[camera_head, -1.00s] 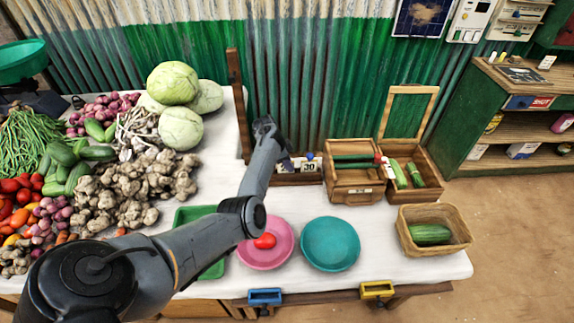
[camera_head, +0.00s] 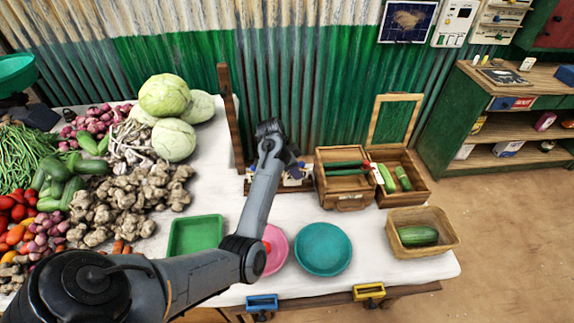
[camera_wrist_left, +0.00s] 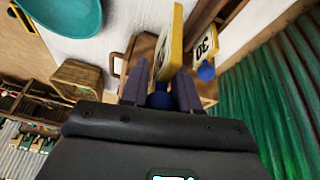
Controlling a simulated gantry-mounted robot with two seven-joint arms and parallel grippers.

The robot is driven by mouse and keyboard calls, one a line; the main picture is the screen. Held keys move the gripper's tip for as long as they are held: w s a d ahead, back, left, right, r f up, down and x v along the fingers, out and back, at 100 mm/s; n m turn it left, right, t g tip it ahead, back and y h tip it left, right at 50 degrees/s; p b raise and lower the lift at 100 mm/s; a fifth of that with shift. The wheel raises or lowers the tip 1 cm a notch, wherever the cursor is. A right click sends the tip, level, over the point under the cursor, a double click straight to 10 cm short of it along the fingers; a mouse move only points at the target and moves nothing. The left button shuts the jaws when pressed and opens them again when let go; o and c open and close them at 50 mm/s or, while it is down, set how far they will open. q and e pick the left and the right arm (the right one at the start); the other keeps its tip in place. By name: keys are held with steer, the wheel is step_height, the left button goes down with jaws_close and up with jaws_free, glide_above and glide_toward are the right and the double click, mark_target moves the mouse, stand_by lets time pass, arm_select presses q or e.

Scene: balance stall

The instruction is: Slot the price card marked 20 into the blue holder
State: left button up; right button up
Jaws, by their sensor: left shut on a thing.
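My left gripper (camera_head: 290,172) is at the card rack (camera_head: 308,184) at the back of the table, partly hidden by its own wrist. In the left wrist view its fingers (camera_wrist_left: 160,90) are shut on a yellow-edged price card (camera_wrist_left: 174,38) with a blue knob; the card is seen nearly edge-on and its number is not readable. A card marked 30 (camera_wrist_left: 207,43), with a blue knob, stands beside it, apart from the fingers. The blue holder (camera_head: 262,302) is on the table's front edge, with no card visible in it. My right gripper is not in view.
A yellow holder (camera_head: 369,292) is on the same front edge. A teal plate (camera_head: 323,250), a pink plate (camera_head: 276,246) and a green tray (camera_head: 194,237) lie between rack and edge. Wooden crates (camera_head: 345,192) stand right of the rack. Vegetables crowd the left.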

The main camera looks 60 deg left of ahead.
arm_select(q)
steer(key=shift+d+r+p, duration=0.4)
steer(key=shift+r+p, duration=0.35)
steer(key=shift+r, duration=0.05)
steer(key=shift+d+r+p, duration=0.35)
steer(key=shift+r+p, duration=0.4)
steer(key=shift+r, duration=0.05)
steer(key=shift+d+r+p, duration=0.4)
steer(key=shift+r+p, duration=0.35)
steer(key=shift+r, duration=0.05)
